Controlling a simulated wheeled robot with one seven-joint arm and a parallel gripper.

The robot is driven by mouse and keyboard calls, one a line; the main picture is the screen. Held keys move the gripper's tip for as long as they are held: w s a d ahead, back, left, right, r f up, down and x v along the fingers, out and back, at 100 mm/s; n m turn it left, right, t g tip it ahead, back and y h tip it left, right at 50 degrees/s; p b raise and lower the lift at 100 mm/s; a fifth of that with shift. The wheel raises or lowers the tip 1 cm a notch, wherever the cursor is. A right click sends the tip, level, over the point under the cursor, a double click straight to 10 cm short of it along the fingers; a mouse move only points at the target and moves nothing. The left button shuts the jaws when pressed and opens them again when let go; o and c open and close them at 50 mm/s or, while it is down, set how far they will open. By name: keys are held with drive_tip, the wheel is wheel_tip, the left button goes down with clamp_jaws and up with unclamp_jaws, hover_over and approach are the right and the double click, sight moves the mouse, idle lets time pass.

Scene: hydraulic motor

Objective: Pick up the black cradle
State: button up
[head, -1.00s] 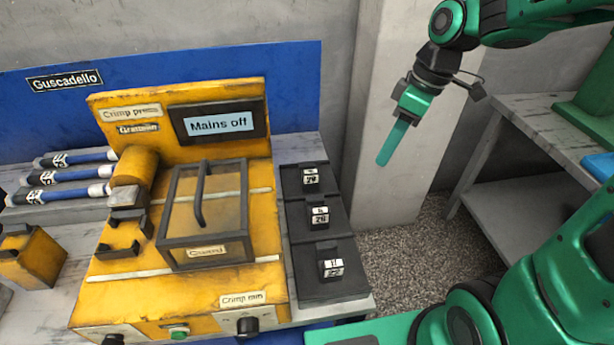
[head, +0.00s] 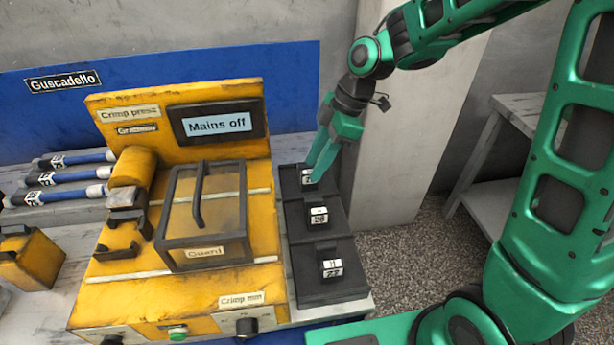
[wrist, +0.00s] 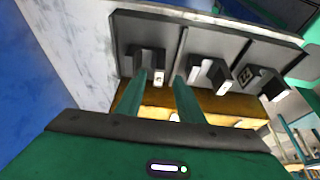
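Several small black pieces with white number labels sit in a dark three-part tray (head: 295,225) right of the yellow press; any of them may be the black cradle. The far piece (head: 307,175) is partly covered by my gripper (head: 318,168) in the head view. In the wrist view this piece (wrist: 152,60) stands just beyond my gripper (wrist: 162,78), whose two green fingers are apart with nothing held. I cannot tell whether they touch it. The middle piece (head: 319,216) and near piece (head: 330,266) stand free in their compartments.
The yellow crimp press (head: 110,290) stands left of the tray, with a closed clear guard (head: 205,215) and a screen (head: 217,123) reading "Mains off". Black brackets (head: 120,242) sit on its left side. Blue hoses (head: 70,177) lie further left. A pillar (head: 410,130) rises behind right.

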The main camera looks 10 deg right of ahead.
sight(310, 171)
drive_tip(key=x, duration=0.4)
drive_tip(key=shift+w, duration=0.15)
drive_tip(key=shift+c, duration=0.3)
clamp_jaws()
drive_tip(key=shift+r, duration=0.1)
